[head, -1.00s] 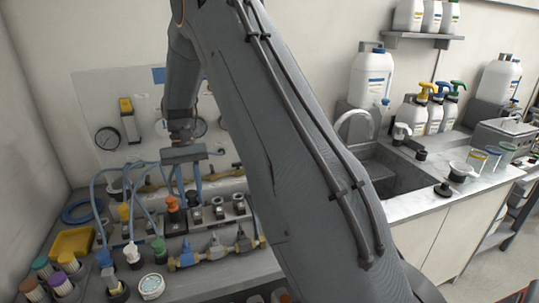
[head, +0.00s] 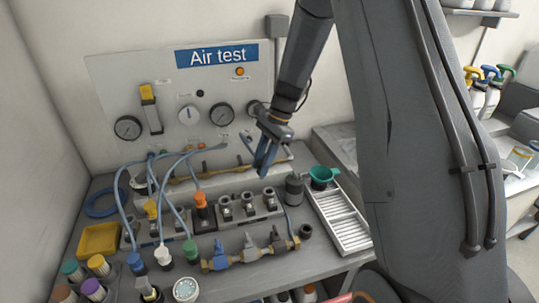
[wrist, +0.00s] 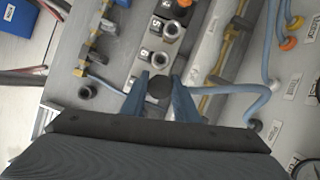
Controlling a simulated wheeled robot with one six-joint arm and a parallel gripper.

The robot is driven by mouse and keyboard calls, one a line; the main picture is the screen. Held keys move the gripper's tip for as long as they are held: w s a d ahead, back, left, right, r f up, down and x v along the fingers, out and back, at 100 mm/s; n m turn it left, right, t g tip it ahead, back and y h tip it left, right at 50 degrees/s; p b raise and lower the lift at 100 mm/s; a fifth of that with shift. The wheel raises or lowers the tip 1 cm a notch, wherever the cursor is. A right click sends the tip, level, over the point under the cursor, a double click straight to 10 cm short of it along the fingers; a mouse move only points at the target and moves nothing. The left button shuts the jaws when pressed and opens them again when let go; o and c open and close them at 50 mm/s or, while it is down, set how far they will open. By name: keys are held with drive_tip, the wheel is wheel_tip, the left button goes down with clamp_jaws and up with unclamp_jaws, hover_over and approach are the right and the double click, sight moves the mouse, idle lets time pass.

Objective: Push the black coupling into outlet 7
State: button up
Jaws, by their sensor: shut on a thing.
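My gripper (head: 264,168) is above the right end of the outlet block in the head view, blue fingers pointing down. In the wrist view its fingers (wrist: 160,92) are closed on the black coupling (wrist: 159,88), seen end-on as a dark disc. The coupling is hard to make out in the head view. The outlet block (head: 240,215) has three bare metal outlets; the rightmost (head: 269,197), apparently outlet 7, is just below the gripper. In the wrist view, two outlets marked apparently 5 and 6 (wrist: 153,58) show; the gripper and coupling hide the one beyond.
An orange coupling (head: 200,200) sits left of the bare outlets. A dark cylinder (head: 294,190) and a green funnel (head: 321,176) stand to the right. A brass manifold (head: 250,254) with valves lies in front. A blue hose (wrist: 240,90) runs beside the gripper.

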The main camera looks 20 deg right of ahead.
drive_tip(key=m, duration=0.1)
drive_tip(key=m+t+p, duration=0.1)
drive_tip(key=m, duration=0.1)
drive_tip(key=s+d+r+m+t, duration=0.1)
drive_tip(key=shift+d+m, duration=0.1)
drive_tip(key=shift+m, duration=0.2)
drive_tip(key=shift+s+d+f+m+t+b, duration=0.15)
drive_tip(key=shift+f+m+b, duration=0.4)
drive_tip(key=shift+f+b, duration=0.65)
drive_tip(key=shift+d+f+m+t+b, duration=0.25)
drive_tip(key=shift+f+m+b, duration=0.4)
drive_tip(key=shift+f, duration=0.95)
drive_tip(key=shift+f, duration=0.1)
drive_tip(key=shift+f+b, duration=0.9)
drive_tip(key=shift+f, duration=0.35)
drive_tip(key=o, duration=1.2)
drive_tip(key=shift+c, duration=0.2)
drive_tip(key=shift+r, duration=0.1)
drive_tip(key=b+v, duration=0.1)
drive_tip(key=v, duration=0.6)
drive_tip(key=shift+r, duration=0.35)
